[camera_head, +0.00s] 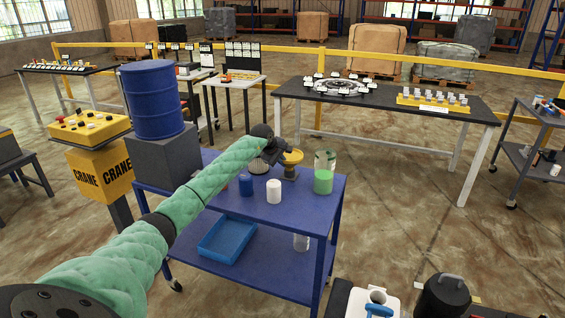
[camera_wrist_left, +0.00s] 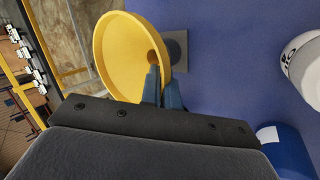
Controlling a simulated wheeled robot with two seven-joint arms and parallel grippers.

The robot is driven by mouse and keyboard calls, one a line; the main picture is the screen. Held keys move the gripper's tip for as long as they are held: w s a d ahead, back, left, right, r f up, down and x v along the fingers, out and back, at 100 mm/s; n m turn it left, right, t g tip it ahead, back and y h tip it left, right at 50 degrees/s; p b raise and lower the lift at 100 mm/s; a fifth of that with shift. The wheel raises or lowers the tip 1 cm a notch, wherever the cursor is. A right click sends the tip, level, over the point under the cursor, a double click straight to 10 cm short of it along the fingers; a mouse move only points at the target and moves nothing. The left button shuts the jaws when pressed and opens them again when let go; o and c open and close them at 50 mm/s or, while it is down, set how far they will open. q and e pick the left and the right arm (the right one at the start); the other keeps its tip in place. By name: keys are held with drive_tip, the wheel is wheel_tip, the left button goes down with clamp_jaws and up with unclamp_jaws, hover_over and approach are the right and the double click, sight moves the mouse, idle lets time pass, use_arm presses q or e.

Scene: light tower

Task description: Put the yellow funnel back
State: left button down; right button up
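The yellow funnel (camera_head: 292,157) is over the blue cart's top, with its wide mouth up. In the left wrist view the funnel (camera_wrist_left: 120,55) fills the upper middle. My left gripper (camera_head: 281,146) reaches it from the left. Its blue fingers (camera_wrist_left: 162,88) sit close together with the funnel's wall between them, one inside the bowl and one outside. A small grey square plate (camera_wrist_left: 177,50) lies on the blue top beside the funnel, partly hidden by it. Whether the funnel rests on something is hidden. My right gripper is not in view.
On the blue cart (camera_head: 312,202) stand a glass jar of green liquid (camera_head: 323,178), a white container (camera_head: 273,191) and a blue container (camera_head: 246,184). A blue tray (camera_head: 227,240) is on the lower shelf. A blue drum (camera_head: 153,98) stands behind, left. The cart's front right corner is clear.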

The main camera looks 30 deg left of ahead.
use_arm(q)
drive_tip(key=c, duration=1.6)
unclamp_jaws()
drive_tip(key=shift+c, duration=0.2)
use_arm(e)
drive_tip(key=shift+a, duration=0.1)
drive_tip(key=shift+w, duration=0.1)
